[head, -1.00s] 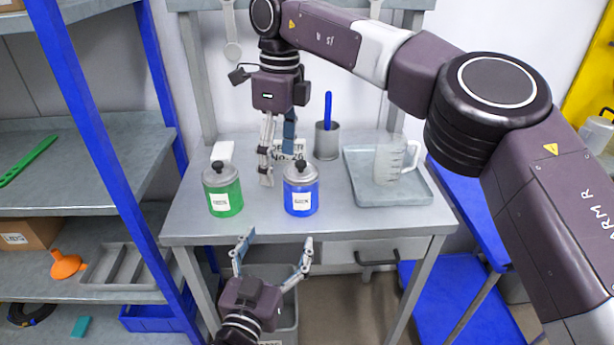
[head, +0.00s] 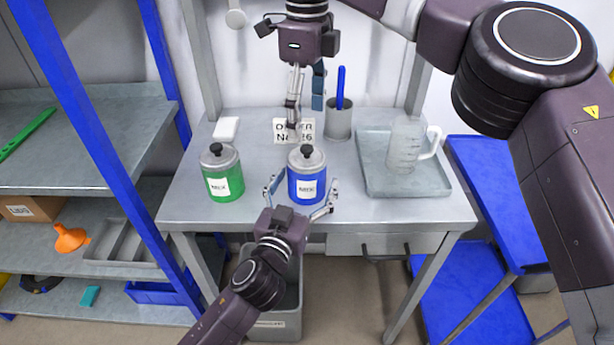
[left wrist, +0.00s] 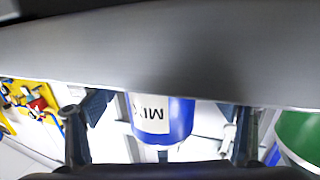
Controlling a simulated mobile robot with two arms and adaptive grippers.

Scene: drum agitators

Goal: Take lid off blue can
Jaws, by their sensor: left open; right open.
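The blue can (head: 307,187) stands upright on the table with its grey lid (head: 307,160) and black knob on top. My left gripper (head: 301,198) is open at the near side of the blue can, one finger towards each side of it. The can also shows between the fingers in the left wrist view (left wrist: 165,120); its lid is out of sight there. My right gripper (head: 304,105) is open above and behind the blue can, pointing down, apart from the lid. The green can (head: 224,184) with its lid on stands to the left.
The table (head: 190,208) also holds an order card (head: 294,131), a grey cup with a blue stick (head: 338,123) and a tray (head: 438,184) with a clear jug (head: 405,147). A shelf with blue posts stands left. A grey bin (head: 285,325) is below the table.

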